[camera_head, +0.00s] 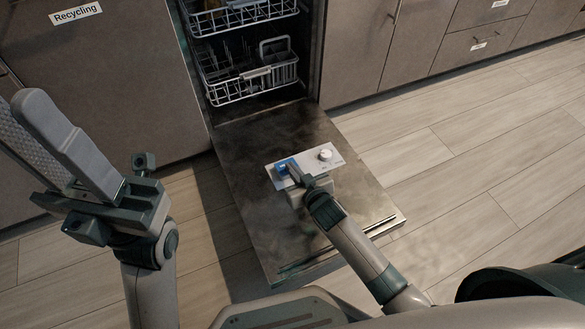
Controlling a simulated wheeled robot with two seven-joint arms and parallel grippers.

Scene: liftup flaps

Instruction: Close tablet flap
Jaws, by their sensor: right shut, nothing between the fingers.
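The dishwasher door (245,220) is folded down flat over the floor. A pale detergent dispenser panel (335,162) sits on its inner face, with a round white knob on its right part. A small blue piece (282,167) shows at the panel's left part, and I cannot tell whether it is a tablet or the compartment. My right gripper (293,170) is shut and empty, right at the dispenser beside the blue piece. A pale squarish part (297,198), possibly the flap, shows beneath the gripper, partly hidden by it. My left gripper (65,145) is raised at the left, away from the door; its opening is unclear.
Wire dishwasher racks (255,85) stand inside the opening behind the door. A cabinet labelled Recycling (110,80) is at the left and drawers (485,45) are at the right. The wooden floor (470,170) to the right is clear.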

